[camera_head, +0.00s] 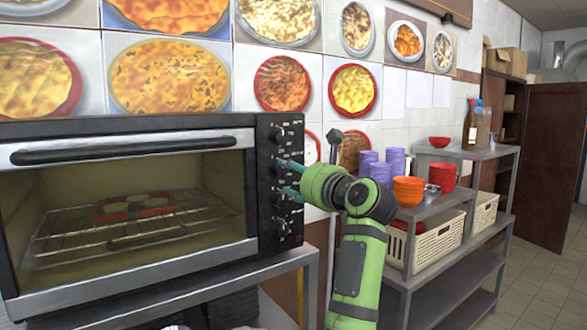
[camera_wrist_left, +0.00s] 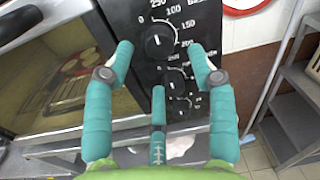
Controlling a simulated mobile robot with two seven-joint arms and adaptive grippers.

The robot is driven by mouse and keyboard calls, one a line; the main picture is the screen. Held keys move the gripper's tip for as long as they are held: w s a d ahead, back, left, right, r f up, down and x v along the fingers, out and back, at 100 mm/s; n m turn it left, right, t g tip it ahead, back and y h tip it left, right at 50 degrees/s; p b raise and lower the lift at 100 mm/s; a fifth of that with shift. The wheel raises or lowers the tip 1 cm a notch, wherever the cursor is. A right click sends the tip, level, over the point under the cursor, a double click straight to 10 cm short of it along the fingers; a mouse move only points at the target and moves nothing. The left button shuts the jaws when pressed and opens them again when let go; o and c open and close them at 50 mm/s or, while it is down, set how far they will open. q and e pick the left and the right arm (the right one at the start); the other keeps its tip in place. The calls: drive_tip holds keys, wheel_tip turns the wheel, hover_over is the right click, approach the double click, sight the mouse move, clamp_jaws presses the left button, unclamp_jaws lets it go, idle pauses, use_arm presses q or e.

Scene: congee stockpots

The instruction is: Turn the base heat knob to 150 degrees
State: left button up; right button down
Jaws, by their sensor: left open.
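The oven's black control panel (camera_head: 271,215) carries several dark round knobs in a column. In the left wrist view a knob (camera_wrist_left: 160,42) has a dial scale reading from 0 through 100, 150 and 200. A small pale mark shows on its face, but its exact setting is too small to read. Partly cut lettering near the top edge looks like "BASE". My left gripper (camera_head: 288,178), with teal fingers, is at the panel in the head view. In the left wrist view its open fingers (camera_wrist_left: 161,50) stand on either side of this knob; I cannot tell whether they touch it. My right gripper is not in view.
The oven's glass door (camera_head: 130,215) is shut, with a red dish (camera_head: 134,206) on the rack inside. Two further knobs (camera_wrist_left: 173,81) sit below the one between my fingers. A metal shelf (camera_head: 440,205) with bowls and baskets stands right of my arm.

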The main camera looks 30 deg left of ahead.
sight(283, 171)
use_arm(q)
drive_tip(key=p+x, duration=0.1)
drive_tip(key=x, duration=0.1)
drive_tip(key=shift+a+r, duration=0.15)
drive_tip(key=shift+a, duration=0.25)
drive_tip(key=shift+w+a, duration=0.2)
drive_tip(key=shift+a, duration=0.1)
drive_tip(key=shift+w+a, duration=0.1)
drive_tip(key=shift+w, duration=0.1)
drive_tip(key=c, duration=1.1)
